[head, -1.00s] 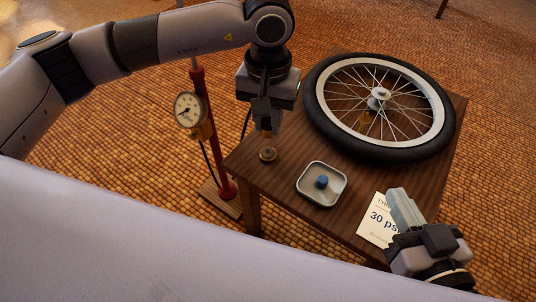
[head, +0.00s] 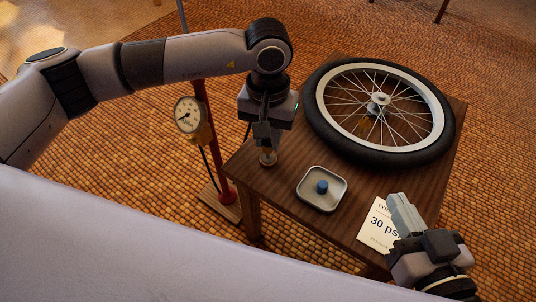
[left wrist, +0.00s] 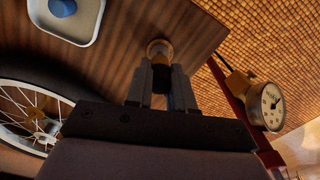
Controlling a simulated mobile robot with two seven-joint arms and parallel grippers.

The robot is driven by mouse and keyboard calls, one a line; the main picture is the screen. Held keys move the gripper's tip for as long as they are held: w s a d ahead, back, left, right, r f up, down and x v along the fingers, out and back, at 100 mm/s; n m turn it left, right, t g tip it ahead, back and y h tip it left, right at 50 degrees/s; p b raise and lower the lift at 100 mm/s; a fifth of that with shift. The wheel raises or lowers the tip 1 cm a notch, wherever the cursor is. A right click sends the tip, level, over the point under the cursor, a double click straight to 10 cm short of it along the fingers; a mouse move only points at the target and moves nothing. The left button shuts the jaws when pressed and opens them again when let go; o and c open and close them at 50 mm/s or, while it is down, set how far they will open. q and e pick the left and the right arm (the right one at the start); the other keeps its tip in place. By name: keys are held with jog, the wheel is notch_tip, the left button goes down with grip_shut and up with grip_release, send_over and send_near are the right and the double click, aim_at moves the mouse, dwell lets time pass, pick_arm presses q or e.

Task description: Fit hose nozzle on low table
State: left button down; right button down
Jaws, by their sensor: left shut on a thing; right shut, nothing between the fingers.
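The low table (head: 265,190) is dark wood. My left gripper (head: 267,146) points down over its left corner, shut on a small dark piece (left wrist: 160,78), which looks like the hose nozzle. My right gripper (head: 399,203) is shut and empty at the table's near right, above a card.
A spoked wheel with black tyre (head: 323,130) lies on the table's far side. A grey tray (head: 308,199) with a blue cap (head: 322,187) stands in front. The card (head: 374,225) reads 30 psi. A red pump (head: 226,191) with a gauge (head: 188,114) stands left of the table.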

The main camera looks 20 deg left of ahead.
pick_arm(q)
jog(key=shift+f, duration=1.2)
jog(key=c, duration=0.9)
grip_release()
notch_tip(320, 180, up, 6)
jog(key=p, duration=0.2)
jog(key=shift+r+p, duration=0.25)
jog(key=shift+p, duration=0.05)
jog(key=shift+r, duration=0.4)
pick_arm(e)
jog(key=shift+w+a+f+m+g+y, duration=0.1)
jog(key=shift+w+a+m+g+y, duration=0.05)
jog(key=shift+a+m+g, duration=0.2)
jog(key=shift+w+a+f+m+g+y, duration=0.15)
jog(key=shift+a+g, duration=0.1)
jog(key=shift+a, duration=0.15)
pick_arm(q)
jog(key=shift+s, duration=0.1)
pick_arm(e)
jog(key=shift+s, duration=0.1)
